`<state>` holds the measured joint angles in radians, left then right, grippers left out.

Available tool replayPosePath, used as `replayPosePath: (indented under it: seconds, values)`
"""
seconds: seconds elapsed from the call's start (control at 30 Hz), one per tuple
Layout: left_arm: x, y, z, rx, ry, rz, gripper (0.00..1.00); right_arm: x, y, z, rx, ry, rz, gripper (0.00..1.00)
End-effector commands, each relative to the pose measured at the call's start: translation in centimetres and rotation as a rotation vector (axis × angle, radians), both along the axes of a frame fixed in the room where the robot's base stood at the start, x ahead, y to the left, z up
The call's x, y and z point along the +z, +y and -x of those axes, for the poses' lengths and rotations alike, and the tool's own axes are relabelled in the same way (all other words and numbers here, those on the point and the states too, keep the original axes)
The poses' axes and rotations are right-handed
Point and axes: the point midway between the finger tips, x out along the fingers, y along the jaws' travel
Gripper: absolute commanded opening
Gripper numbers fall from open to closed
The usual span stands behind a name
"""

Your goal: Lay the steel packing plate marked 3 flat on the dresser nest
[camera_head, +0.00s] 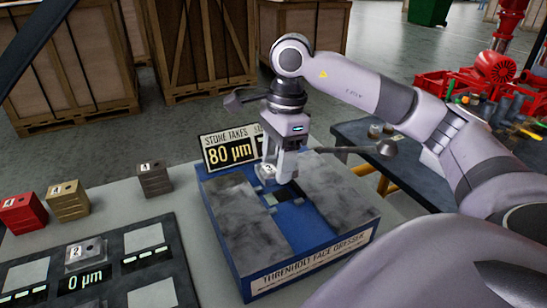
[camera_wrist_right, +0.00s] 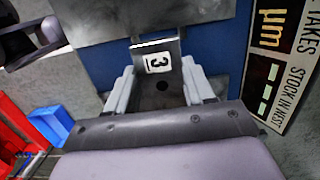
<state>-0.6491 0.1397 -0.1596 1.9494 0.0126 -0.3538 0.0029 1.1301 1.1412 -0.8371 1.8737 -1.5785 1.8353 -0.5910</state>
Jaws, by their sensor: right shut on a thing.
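The steel packing plate marked 3 (camera_wrist_right: 160,70) is between the fingers of my right gripper (camera_wrist_right: 162,92) in the right wrist view, its label facing that camera. In the head view my right gripper (camera_head: 279,172) points down over the blue face dresser (camera_head: 310,262) and is shut on the plate (camera_head: 268,169). The dresser has grey stone slabs on both sides of a blue middle strip. The nest (camera_head: 257,199) is a dark area in that strip, partly hidden by my gripper. I cannot tell whether the plate touches the dresser. My left gripper is not in view.
A sign reading 80 µm (camera_head: 229,150) stands behind the dresser. A plate marked 2 (camera_head: 85,254) lies on a dark board (camera_head: 130,270) at left. Red (camera_head: 22,213), tan (camera_head: 68,202) and dark (camera_head: 155,179) blocks stand on the bench behind it. Wooden crates stand beyond.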

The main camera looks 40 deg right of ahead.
Motion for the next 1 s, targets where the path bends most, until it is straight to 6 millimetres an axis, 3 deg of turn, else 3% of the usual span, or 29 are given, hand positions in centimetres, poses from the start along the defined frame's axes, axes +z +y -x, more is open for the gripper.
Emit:
replayPosePath:
  seconds: [0.6, 1.0]
  values:
    - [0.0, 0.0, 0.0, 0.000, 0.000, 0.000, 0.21, 0.0, -0.2, 0.0, -0.001, -0.003, 0.000, 0.04]
    - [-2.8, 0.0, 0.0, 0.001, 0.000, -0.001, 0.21, -3.4, -0.2, 0.0, 0.000, -0.003, 0.000, 0.04]
